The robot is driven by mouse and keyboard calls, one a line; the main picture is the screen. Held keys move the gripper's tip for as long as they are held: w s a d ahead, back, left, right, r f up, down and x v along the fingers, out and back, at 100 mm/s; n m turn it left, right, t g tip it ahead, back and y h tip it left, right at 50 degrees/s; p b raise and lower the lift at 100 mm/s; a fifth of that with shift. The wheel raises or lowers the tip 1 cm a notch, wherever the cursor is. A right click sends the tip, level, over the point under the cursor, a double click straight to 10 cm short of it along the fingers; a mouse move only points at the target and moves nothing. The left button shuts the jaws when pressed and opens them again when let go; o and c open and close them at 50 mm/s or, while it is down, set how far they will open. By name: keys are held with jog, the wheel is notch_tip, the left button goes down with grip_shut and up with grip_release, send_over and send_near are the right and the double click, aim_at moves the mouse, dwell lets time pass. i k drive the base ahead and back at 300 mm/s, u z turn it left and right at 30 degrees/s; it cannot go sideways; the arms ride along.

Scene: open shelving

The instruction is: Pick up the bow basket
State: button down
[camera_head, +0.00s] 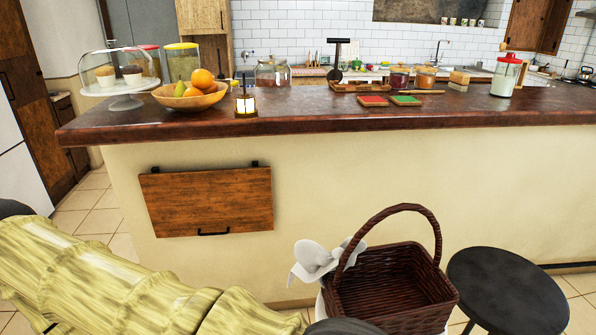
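The bow basket (421,318) is at the lower right of the middle, in front of the cream counter side. It is dark brown wicker with a tall arched handle, and it looks empty where I can see inside. A large white bow (316,258) sits at its left side by the foot of the handle. A white surface shows in part under the basket; the basket's base is mostly hidden. My pale yellow arm crosses the lower left, its near end by the basket's lower left. My gripper's fingers do not show.
A round black stool (508,290) stands close to the basket's right. The dark countertop (330,116) above holds a fruit bowl (190,98), a lantern (245,103), jars and boards. A hinged wooden panel (207,202) hangs on the counter side. Tiled floor shows at the left.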

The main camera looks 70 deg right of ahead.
aim_at(397, 289)
jog(key=k, duration=0.45)
jog(key=u, duration=1.5)
jog(key=i, duration=0.7)
jog(key=z, duration=4.5)
jog(key=i, duration=0.5)
jog(key=z, duration=0.8)
